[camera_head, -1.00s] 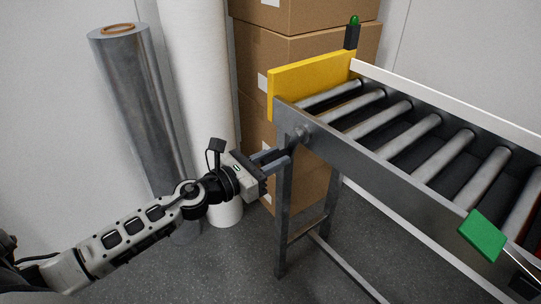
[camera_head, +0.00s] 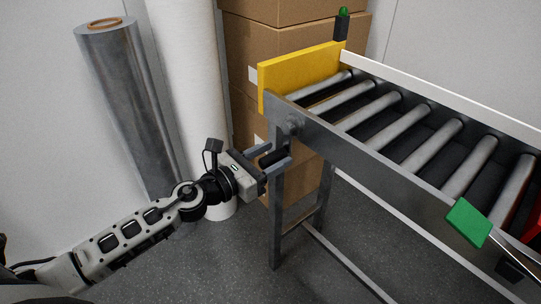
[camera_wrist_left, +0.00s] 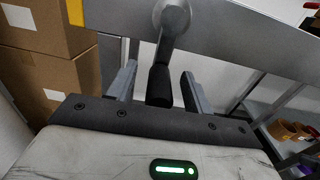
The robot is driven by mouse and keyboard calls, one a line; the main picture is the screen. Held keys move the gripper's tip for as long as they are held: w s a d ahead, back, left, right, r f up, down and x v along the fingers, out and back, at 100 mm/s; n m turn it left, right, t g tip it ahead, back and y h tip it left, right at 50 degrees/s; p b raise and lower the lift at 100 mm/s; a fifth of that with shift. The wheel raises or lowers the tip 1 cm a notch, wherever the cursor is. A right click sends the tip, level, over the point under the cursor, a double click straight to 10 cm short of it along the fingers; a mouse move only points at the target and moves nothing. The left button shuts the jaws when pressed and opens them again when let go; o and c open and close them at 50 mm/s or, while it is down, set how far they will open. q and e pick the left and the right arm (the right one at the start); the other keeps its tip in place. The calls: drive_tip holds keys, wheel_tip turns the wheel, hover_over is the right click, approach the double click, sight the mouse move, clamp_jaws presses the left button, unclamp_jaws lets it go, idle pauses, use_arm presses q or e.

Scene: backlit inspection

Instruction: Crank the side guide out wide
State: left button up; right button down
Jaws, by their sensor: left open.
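In the left wrist view the hub (camera_wrist_left: 172,17) is at top centre, and a grey arm leads down to the black grip (camera_wrist_left: 159,86). My left gripper (camera_head: 279,154) is open, with one finger on each side of the grip. In the left wrist view gaps show between the grip and both fingers (camera_wrist_left: 159,74). A long white rail (camera_head: 440,94), perhaps the side guide, runs along the conveyor's far side. My right gripper is not in view.
A conveyor leg (camera_head: 276,220) stands just beyond my gripper. Cardboard boxes (camera_head: 290,45), a white roll (camera_head: 185,70) and a grey wrapped roll (camera_head: 125,100) stand behind.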

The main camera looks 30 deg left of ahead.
use_arm(q)
drive_tip(key=shift+s+a+f, duration=0.15)
drive_tip(key=shift+s, duration=0.2)
drive_tip(key=b+v, duration=0.3)
drive_tip(key=v, duration=0.3)
drive_tip(key=shift+s+a+b, duration=0.3)
drive_tip(key=shift+s+b, duration=0.1)
drive_tip(key=shift+s, duration=0.2)
drive_tip(key=shift+r, duration=0.25)
